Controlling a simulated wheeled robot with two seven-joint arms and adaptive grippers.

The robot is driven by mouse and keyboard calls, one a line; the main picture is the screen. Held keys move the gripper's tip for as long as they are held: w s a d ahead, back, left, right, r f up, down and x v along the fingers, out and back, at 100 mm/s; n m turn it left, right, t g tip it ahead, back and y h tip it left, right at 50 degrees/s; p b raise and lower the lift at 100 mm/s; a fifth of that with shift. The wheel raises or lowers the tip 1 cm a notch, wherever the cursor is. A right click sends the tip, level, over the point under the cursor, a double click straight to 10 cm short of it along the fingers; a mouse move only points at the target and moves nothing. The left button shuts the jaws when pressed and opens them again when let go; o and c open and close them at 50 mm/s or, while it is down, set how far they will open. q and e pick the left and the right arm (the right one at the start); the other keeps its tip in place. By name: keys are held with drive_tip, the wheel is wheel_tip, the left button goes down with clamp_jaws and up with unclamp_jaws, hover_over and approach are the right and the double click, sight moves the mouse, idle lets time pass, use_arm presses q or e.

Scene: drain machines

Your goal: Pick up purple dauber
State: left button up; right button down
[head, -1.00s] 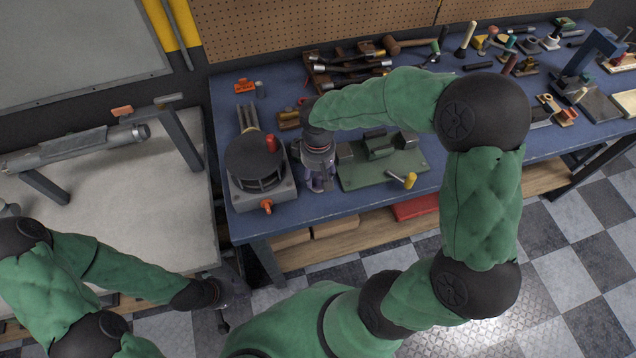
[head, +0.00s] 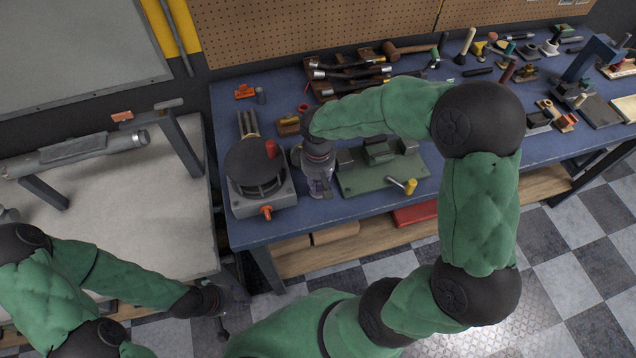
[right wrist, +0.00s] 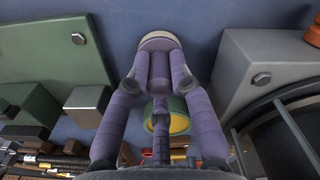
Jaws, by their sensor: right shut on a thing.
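My right gripper (head: 320,190) is pointed down at the blue bench between the round grey machine and the green block. In the right wrist view its purple-grey fingers (right wrist: 160,80) come together on the purple dauber (right wrist: 158,42). Only the dauber's pale, rounded end shows clearly beyond the fingertips; the rest is largely hidden by the fingers. In the head view the dauber is hard to tell from the gripper. My left gripper (head: 226,304) hangs low beside the grey table, away from the bench; its jaws are too small and dark to read.
The round grey machine (head: 262,190) stands close to the left of my right gripper. The green fixture (head: 383,170) is close to the right. Hammers (head: 350,68) and small tools lie behind.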

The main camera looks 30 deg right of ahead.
drive_tip(key=shift+r, duration=0.7)
drive_tip(key=s+a+r+p, duration=0.5)
drive_tip(key=s+a+r, duration=0.4)
drive_tip(key=a+r, duration=0.1)
drive_tip(key=shift+s+r, duration=0.3)
drive_tip(key=shift+r, duration=0.45)
drive_tip(key=shift+a, duration=0.1)
